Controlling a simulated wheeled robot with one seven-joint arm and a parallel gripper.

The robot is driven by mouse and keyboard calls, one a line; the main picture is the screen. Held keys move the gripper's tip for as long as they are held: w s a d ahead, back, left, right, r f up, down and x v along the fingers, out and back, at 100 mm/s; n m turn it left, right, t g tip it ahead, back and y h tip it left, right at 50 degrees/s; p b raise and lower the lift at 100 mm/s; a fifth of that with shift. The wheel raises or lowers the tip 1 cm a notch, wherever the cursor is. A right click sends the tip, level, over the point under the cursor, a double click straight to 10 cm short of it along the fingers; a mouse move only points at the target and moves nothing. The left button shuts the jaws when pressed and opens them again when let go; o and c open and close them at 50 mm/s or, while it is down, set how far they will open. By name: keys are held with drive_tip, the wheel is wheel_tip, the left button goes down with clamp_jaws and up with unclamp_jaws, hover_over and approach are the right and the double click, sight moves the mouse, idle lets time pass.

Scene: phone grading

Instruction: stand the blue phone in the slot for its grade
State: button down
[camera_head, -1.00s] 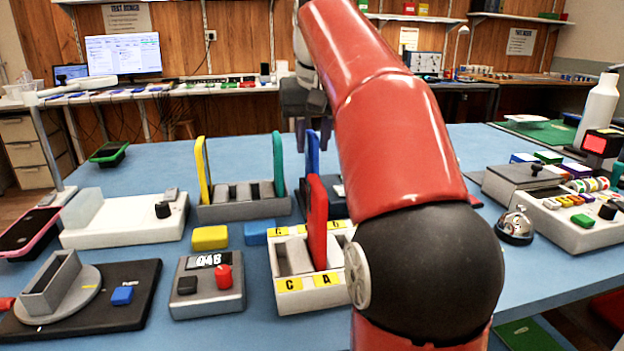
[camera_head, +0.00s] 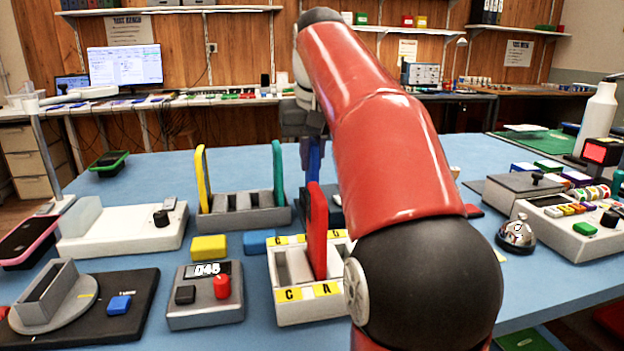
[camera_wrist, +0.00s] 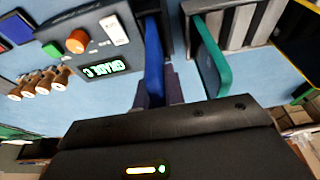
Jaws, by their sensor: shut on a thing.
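The blue phone (camera_head: 314,160) is upright beyond the slot box, its lower part hidden by the red phone and my arm. My gripper (camera_head: 306,136) is at its top. In the wrist view my gripper (camera_wrist: 158,90) is shut on the blue phone (camera_wrist: 153,50), one finger on each side. The white slot box (camera_head: 322,308) has yellow labels, C and A legible in front. The red phone (camera_head: 317,235) stands in it.
A grey rack (camera_head: 240,217) holds a yellow phone (camera_head: 202,180) and a teal phone (camera_head: 278,172); the teal one is close to my gripper. A bell (camera_head: 516,235) stands at right.

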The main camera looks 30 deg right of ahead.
sight(312, 140)
drive_tip(key=shift+r+p, duration=2.2)
